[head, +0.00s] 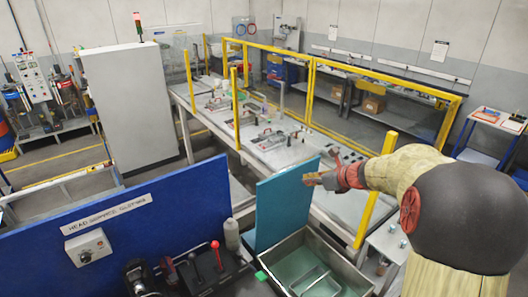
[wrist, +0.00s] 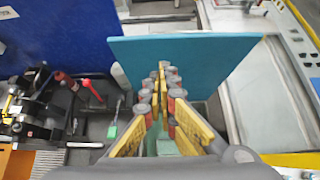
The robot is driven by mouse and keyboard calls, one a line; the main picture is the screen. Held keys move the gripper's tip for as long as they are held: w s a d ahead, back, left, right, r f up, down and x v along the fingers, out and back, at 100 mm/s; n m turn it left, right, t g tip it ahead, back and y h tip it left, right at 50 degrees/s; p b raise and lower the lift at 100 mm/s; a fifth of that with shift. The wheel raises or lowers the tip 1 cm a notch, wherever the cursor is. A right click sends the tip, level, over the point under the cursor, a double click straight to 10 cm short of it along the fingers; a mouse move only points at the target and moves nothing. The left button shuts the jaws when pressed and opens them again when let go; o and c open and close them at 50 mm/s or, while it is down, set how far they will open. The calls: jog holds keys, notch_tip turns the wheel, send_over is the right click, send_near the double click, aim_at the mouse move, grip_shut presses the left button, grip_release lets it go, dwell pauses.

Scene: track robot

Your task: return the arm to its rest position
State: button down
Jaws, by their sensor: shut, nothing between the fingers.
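My arm comes in from the right of the head view, bent at a dark rounded joint. My gripper (head: 312,181) is at its left end, held in front of a teal upright panel (head: 284,205). In the wrist view my gripper (wrist: 160,72) points toward the same panel (wrist: 190,58), with its yellow-padded fingers meeting at the tips. The fingers are shut and nothing is between them. Part of the metal tray below is hidden by the gripper in the wrist view.
A metal tray (head: 352,268) lies below the gripper. A blue panel (head: 165,213) and a fixture with a red-knobbed lever (head: 215,246) stand to the left. A long workbench (head: 292,152) with yellow-framed guards (head: 309,84) runs behind. A grey cabinet (head: 128,108) stands farther back.

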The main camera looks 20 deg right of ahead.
jog(key=s+a+f+n+g+h+b, duration=0.1)
jog(key=s+a+f+n+b, duration=0.6)
jog(key=s+n+b, duration=0.2)
jog(key=s+a+f+n+g+h+b, duration=0.1)
jog(key=s+a+f+n+g+b, duration=0.1)
jog(key=s+a+f+n+b, duration=0.5)
jog(key=s+a+f+n+g+h+b, duration=0.1)
jog(key=s+a+f+n+b, duration=0.6)
jog(key=s+n+b, duration=0.4)
jog(key=s+f+n, duration=0.1)
jog(key=s+n, duration=0.4)
jog(key=s, duration=0.2)
jog(key=shift+s+a+f+n+g, duration=0.15)
jog(key=shift+s+f+n+g, duration=0.05)
jog(key=shift+n+g, duration=0.2)
